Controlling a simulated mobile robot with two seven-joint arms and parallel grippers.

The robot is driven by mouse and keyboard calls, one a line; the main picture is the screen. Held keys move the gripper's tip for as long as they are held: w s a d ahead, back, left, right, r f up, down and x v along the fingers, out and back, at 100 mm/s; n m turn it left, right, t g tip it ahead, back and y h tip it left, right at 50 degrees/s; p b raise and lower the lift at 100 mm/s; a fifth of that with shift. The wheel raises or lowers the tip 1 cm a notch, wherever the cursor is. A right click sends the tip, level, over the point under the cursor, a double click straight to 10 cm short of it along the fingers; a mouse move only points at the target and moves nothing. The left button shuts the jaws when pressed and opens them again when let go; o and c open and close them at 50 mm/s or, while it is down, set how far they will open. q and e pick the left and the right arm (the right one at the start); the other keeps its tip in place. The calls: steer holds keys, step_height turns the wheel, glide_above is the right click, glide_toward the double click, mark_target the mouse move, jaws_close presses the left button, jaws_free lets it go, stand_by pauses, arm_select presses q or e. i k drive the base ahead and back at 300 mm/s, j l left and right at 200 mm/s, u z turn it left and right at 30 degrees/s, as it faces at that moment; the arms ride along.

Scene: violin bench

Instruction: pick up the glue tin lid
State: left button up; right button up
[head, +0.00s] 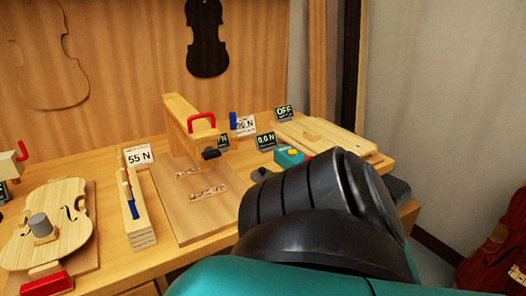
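I cannot make out a glue tin or its lid for certain in the head view. A grey cylinder (40,225) stands on a small wooden block on the pale violin plate at the left; I cannot tell what it is. A small dark piece (262,174) shows beside my arm, also unclear. My own large black and teal arm fills the lower middle and right and hides part of the bench. Neither gripper can be made out.
The wooden bench (110,235) carries a violin plate (68,212), a wooden bar with a blue clamp (134,208), a flat board (190,222), an upright wooden fixture with a red handle (203,121), and small signs. A red violin (497,258) stands at the lower right.

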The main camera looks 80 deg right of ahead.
mark_target(258, 175)
steer(key=z, duration=2.6)
